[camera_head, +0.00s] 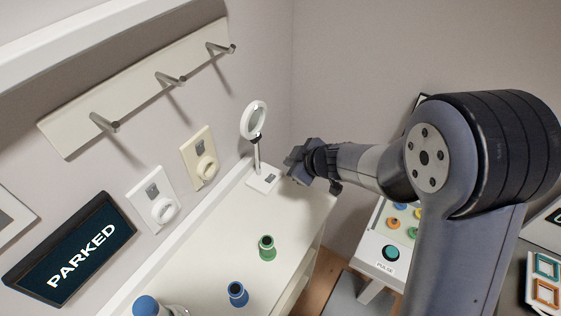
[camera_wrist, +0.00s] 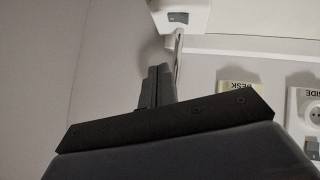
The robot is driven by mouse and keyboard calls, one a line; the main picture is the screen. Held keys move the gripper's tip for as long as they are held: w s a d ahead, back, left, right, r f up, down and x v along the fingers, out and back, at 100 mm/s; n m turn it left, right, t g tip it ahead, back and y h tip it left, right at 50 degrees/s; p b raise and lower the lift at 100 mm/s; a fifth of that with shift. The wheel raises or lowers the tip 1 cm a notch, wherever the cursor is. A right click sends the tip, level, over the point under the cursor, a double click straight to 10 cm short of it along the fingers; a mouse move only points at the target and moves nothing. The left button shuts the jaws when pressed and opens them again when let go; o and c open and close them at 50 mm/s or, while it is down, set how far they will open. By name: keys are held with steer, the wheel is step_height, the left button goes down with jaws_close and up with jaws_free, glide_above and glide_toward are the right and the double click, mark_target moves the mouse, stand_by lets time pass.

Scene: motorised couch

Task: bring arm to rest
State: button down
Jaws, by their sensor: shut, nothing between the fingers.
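My arm reaches in from the right of the head view, and my gripper (camera_head: 296,165) is over the far right corner of the white desk (camera_head: 215,255). The fingers are shut with nothing between them. In the wrist view, my gripper (camera_wrist: 160,72) shows as two dark fingers side by side, pointing up the picture. A white ring lamp (camera_head: 255,121) on a thin stem stands on the desk just left of my gripper. Its white base (camera_wrist: 178,14) shows at the top of the wrist view, close to the fingertips. I cannot tell whether they touch.
A dark PARKED sign (camera_head: 72,249), two wall plates and a rail with pegs (camera_head: 140,82) are on the wall. A panel with coloured buttons (camera_head: 391,251) stands right, behind my arm.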

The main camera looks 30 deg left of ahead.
steer(key=shift+d+r, duration=0.85)
steer(key=shift+r, duration=0.05)
steer(key=shift+a, duration=0.1)
steer(key=a+f+b, duration=0.1)
steer(key=a+f, duration=0.1)
steer(key=f, duration=0.1)
steer(key=a+f+b, duration=0.1)
steer(key=a+f, duration=0.1)
steer(key=f, duration=0.1)
steer(key=a+f+b, duration=0.1)
steer(key=a+f, duration=0.2)
steer(key=shift+w, duration=0.35)
steer(key=shift+s+f+b, duration=0.2)
steer(key=shift+f+b, duration=0.65)
steer(key=shift+b, duration=0.25)
steer(key=shift+d+r, duration=0.1)
